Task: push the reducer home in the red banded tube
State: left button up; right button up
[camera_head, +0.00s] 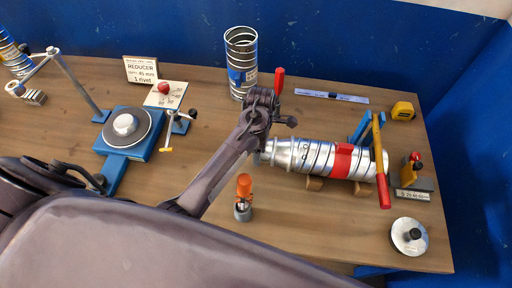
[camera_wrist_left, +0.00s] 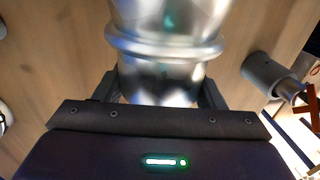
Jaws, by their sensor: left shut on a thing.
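The red banded tube (camera_head: 343,160) is a silver spiral duct with a red band. It lies on its side on wooden blocks at the right of the table. The silver reducer (camera_head: 280,153) is at the tube's left end, in line with it; how deep it sits inside I cannot tell. My left gripper (camera_head: 262,151) is at the reducer's left end, mostly hidden by my arm in the head view. In the left wrist view my left gripper (camera_wrist_left: 160,88) is shut on the shiny reducer (camera_wrist_left: 165,68), a finger on each side, below a raised bead. My right gripper is not in view.
A blue clamp with a red-tipped yellow lever (camera_head: 379,150) stands at the tube's right end. An orange-handled tool (camera_head: 244,188) stands left of the tube. An upright duct (camera_head: 241,65) stands behind. A yellow tape measure (camera_head: 402,110) and a round silver cap (camera_head: 409,237) lie right.

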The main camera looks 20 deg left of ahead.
pick_arm(q)
jog(key=shift+w+d, duration=0.15)
jog(key=shift+d, duration=0.35)
jog(key=o, duration=1.6)
jog(key=shift+c, duration=0.2)
jog(key=shift+r, duration=0.3)
jog(key=r, duration=0.1)
jog(key=r+b, duration=0.1)
jog(key=r, duration=0.2)
jog(key=shift+w+a, duration=0.1)
jog(key=shift+w, duration=0.25)
jog(key=shift+w+r+p, duration=0.1)
jog(key=shift+r+p, duration=0.35)
jog(key=shift+r, duration=1.2)
